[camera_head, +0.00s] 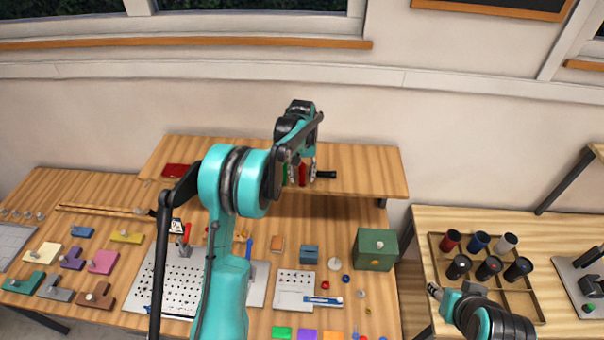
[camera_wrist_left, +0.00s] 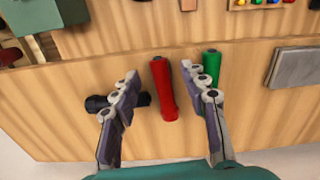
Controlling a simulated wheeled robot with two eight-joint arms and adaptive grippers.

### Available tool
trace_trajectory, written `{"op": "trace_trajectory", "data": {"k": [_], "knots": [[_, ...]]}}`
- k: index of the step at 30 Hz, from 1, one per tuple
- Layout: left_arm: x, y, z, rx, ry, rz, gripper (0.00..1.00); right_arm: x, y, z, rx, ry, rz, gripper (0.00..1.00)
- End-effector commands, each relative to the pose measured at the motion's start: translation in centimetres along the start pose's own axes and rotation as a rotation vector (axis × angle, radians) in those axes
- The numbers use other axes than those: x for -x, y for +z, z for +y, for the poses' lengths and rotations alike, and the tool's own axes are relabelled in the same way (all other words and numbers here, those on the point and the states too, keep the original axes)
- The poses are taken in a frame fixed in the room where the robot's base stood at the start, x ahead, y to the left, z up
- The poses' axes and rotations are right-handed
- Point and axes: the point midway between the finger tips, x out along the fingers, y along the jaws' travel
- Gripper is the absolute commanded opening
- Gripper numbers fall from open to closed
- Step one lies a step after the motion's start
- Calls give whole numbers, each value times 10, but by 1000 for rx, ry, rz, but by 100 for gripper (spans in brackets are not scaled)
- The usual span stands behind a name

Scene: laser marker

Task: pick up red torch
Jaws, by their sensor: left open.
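The red torch (camera_wrist_left: 163,88) lies on the raised wooden shelf, between my left gripper's fingers in the left wrist view. A small part of the red torch (camera_head: 302,174) shows in the head view. My left gripper (camera_wrist_left: 158,76) is open, with one finger on each side of the torch and no visible grip on it. A green torch (camera_wrist_left: 211,62) lies close by, partly behind the right-hand finger. A black torch (camera_wrist_left: 97,104) lies crosswise behind the left-hand finger. My right gripper (camera_head: 436,291) is low at the right in the head view; its fingers are too small to judge.
A grey flat case (camera_wrist_left: 300,67) lies right of the torches in the wrist view. Below the shelf (camera_head: 365,160), the workbench holds a perforated plate (camera_head: 180,285), coloured blocks and a green box (camera_head: 375,249). A wooden tray (camera_head: 520,308) with several cups stands at the right.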

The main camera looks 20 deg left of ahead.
Motion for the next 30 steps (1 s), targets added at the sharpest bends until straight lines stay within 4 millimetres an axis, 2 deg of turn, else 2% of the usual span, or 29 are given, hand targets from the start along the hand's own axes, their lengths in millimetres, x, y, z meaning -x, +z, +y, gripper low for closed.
{"op": "trace_trajectory", "data": {"k": [5, 12, 17, 30], "knots": [[-19, 0, 0, 0, 0, 0, 44, 2, -2, 0, 0, 0, 0, 40], [-20, 0, 0, 0, 0, 0, 44, 2, -1, 0, 0, 0, 0, 40], [-20, 0, 0, 0, 0, 0, 2, 2, -1, 0, 0, 0, 0, 40], [-17, 0, 0, 0, 0, 1, 0, 1, -1, 0, 0, 0, 0, 40]]}}
